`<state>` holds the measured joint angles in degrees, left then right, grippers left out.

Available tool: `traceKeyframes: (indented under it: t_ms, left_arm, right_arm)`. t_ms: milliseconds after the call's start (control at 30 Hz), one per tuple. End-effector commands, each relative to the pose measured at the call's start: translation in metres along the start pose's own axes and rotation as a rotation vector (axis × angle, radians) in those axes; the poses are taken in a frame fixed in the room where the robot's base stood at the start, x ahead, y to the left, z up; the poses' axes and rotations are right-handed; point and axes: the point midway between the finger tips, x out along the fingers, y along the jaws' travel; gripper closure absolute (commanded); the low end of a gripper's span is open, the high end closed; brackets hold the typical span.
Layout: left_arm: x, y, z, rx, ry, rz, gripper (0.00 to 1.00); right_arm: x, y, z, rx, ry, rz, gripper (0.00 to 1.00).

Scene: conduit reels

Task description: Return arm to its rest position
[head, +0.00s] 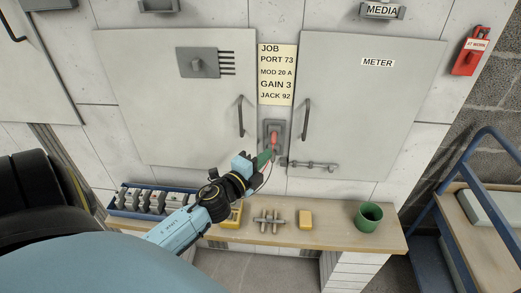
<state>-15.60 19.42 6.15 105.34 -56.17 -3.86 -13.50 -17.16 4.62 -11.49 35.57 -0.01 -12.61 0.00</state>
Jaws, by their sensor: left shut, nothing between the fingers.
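My left arm comes in from the lower left, with blue and black links over the bench. My left gripper (263,159) is at its end, in front of the wall between two grey cabinet doors. It is shut and holds nothing. Its tip is close to a red-handled switch (274,140) on a grey plate. I cannot tell whether it touches the switch. A dark thin line hangs by the gripper. My right gripper is not in view.
A wooden bench (340,236) runs below the cabinets. On it are a blue tray (118,211) of grey parts, a yellow device (233,215), a metal rack (268,220), a yellow block (305,220) and a green cup (368,216). A blue-railed cart (462,150) stands right.

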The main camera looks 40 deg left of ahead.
Motion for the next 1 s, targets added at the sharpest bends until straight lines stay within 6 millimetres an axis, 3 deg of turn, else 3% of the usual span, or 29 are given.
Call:
traceKeyframes:
  t_ms: [400, 467, 533, 667, 767, 867, 1000]
  left_arm:
    - [-0.011, 0.0, 0.003, -0.002, 0.0, 0.001, 1.0]
    - [-0.011, 0.008, 0.003, -0.016, -0.004, 0.016, 1.0]
    - [-0.013, 0.028, 0.004, -0.057, -0.016, 0.057, 1.0]
    - [-0.027, 0.101, 0.004, -0.208, -0.065, 0.206, 1.0]
    - [-0.052, 0.174, 0.0, -0.357, -0.131, 0.359, 1.0]
    - [-0.087, 0.242, -0.009, -0.5, -0.208, 0.507, 1.0]
    - [-0.152, 0.327, -0.027, -0.677, -0.341, 0.71, 1.0]
  right_arm:
    - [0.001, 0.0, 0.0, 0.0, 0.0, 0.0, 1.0]
    - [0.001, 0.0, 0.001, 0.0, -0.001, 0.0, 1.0]
    - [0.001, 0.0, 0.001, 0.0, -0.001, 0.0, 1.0]
    - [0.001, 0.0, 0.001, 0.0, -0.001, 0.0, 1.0]
    - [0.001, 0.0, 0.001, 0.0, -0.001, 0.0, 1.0]
    - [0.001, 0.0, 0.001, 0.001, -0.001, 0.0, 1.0]
    - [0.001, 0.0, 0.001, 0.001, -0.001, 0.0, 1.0]
